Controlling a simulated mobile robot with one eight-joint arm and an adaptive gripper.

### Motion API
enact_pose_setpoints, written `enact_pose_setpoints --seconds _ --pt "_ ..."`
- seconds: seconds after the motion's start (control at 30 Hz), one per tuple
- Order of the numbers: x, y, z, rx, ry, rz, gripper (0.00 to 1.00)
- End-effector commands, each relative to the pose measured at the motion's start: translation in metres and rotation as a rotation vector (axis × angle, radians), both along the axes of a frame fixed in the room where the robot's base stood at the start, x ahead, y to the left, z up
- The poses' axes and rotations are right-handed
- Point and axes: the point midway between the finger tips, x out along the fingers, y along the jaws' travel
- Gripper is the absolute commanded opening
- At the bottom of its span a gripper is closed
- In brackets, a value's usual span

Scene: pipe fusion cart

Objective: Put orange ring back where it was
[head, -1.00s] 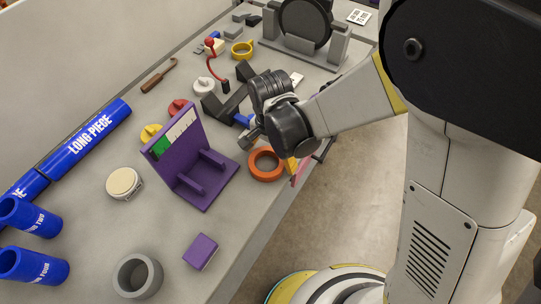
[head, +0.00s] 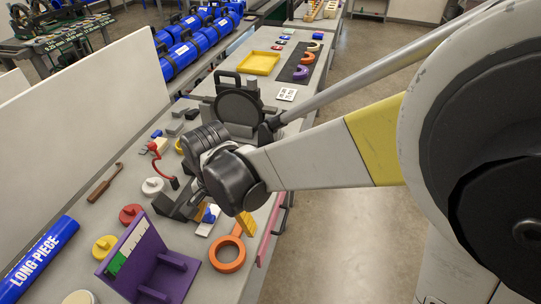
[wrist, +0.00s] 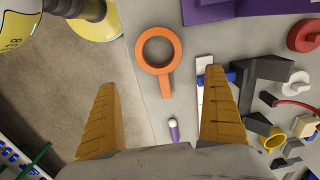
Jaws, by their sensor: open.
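The orange ring (head: 227,267), with a short straight handle, lies flat on the grey bench near its front edge, to the right of the purple stand (head: 135,262). It also shows in the wrist view (wrist: 140,50), its handle pointing down the picture. My gripper (wrist: 160,79) is open and empty, with its yellow-orange fingers spread to either side of the ring's handle. In the head view, my gripper (head: 226,218) is just beyond the ring. I cannot tell its exact height above the bench. A second orange ring (head: 307,58) lies on a dark mat (head: 290,73) on the far bench.
Red (head: 131,213), yellow (head: 104,246) and white (head: 153,186) discs lie left of my gripper. A dark angled block (head: 175,207) is close beside it. A small purple-and-white piece (wrist: 173,130) lies below the ring's handle. A yellow tray (head: 259,62) is on the far bench.

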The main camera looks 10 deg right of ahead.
Motion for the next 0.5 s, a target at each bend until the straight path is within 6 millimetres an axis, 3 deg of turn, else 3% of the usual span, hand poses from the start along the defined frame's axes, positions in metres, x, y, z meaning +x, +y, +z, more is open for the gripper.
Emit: enact_pose_setpoints --seconds 0.17,0.37,0.5 --pt "0.006 -0.035 0.025 0.032 -0.058 0.033 1.0" --pt "0.006 -0.122 0.078 0.067 -0.243 0.145 1.0" --pt "-0.007 -0.181 0.103 0.036 -0.393 0.229 1.0"
